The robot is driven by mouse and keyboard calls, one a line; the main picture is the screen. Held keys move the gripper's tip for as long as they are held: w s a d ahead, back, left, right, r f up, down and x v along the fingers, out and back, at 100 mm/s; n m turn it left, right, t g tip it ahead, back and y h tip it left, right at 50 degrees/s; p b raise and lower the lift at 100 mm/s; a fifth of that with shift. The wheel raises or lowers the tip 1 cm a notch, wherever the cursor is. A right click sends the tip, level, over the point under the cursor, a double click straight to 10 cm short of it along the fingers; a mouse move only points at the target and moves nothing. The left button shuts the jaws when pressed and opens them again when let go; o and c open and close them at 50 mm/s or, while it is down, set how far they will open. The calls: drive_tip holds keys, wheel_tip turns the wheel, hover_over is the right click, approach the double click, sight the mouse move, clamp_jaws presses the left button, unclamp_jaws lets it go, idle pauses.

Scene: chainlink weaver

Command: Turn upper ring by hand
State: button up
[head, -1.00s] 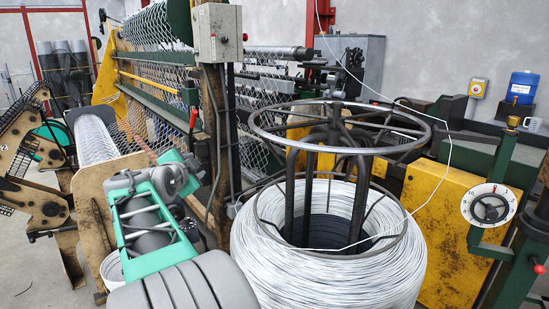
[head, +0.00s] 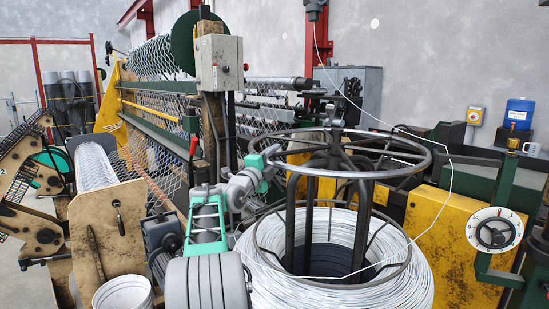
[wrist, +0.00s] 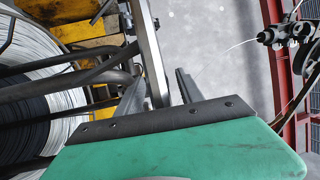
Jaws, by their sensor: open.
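The upper ring (head: 335,174) is a grey steel hoop with spokes, level on top of a dark post frame above a coil of white wire (head: 330,292). My gripper (head: 273,157) is at the ring's left rim in the head view, partly hidden by my green and grey arm. In the wrist view the ring shows as a straight grey bar (wrist: 150,45) running down between the two fingers. My gripper (wrist: 160,78) is open there, with the rim between its fingers. Whether a finger touches the rim cannot be told.
A thin wire runs from the ceiling past the ring. A lower ring (head: 257,235) lies around the posts. A yellow machine with a white dial (head: 494,231) stands right. Chain-link mesh and a control box (head: 219,62) stand behind left; a white bucket (head: 123,293) is front left.

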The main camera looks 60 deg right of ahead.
drive_tip(key=shift+c, duration=0.3)
clamp_jaws()
idle(0.9)
drive_tip(key=shift+a, duration=0.1)
